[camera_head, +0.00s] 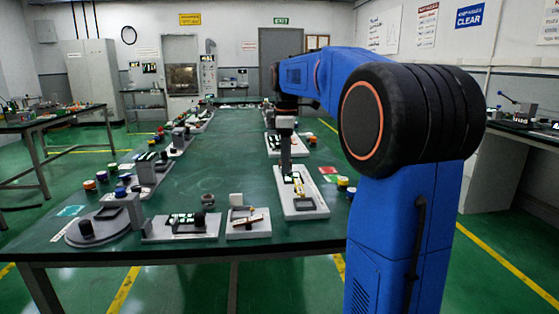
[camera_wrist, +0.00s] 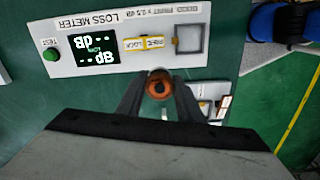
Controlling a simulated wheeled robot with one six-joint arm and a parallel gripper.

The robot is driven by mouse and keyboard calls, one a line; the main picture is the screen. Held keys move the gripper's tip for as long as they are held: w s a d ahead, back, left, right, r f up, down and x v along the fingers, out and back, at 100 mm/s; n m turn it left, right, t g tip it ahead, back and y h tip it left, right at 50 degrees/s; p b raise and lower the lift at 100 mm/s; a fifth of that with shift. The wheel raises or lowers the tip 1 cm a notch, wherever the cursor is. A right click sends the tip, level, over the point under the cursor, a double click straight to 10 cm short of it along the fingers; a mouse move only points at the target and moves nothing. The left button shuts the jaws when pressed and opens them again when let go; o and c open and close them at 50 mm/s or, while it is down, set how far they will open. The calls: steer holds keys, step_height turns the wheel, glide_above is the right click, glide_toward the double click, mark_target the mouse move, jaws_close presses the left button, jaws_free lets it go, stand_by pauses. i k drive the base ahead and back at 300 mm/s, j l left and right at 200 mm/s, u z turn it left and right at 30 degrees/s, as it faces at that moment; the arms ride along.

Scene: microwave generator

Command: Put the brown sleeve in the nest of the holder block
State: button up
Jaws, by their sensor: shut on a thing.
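My gripper (camera_wrist: 158,92) is shut on the brown sleeve (camera_wrist: 159,84), a short round orange-brown piece with a dark centre, held between the two fingertips in the wrist view. Just beyond it lies a pale panel marked LOSS METER (camera_wrist: 150,25). A grey square block with a recessed middle (camera_wrist: 190,39) sits at the panel's right end; it may be the holder block, but I cannot tell for sure. The sleeve appears below and left of that block. In the head view my gripper (camera_head: 286,170) hangs over a white-based station; the sleeve is too small to make out there.
The panel carries a lit display (camera_wrist: 92,42), a green TEST button (camera_wrist: 51,54) and a yellow-edged lock part (camera_wrist: 152,43). Another small station (camera_wrist: 215,98) lies right of my gripper. In the head view, several stations line the green table (camera_head: 200,180), whose middle is mostly clear.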

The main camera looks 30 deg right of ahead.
mark_target(242, 215)
steer(key=i+j+z, duration=0.3)
steer(key=j+z, duration=0.25)
steer(key=i+j+z, duration=0.15)
steer(key=j+z, duration=0.15)
steer(key=j, duration=0.2)
steer(key=i+j, duration=0.1)
steer(key=j, duration=0.65)
steer(key=i+u, duration=0.05)
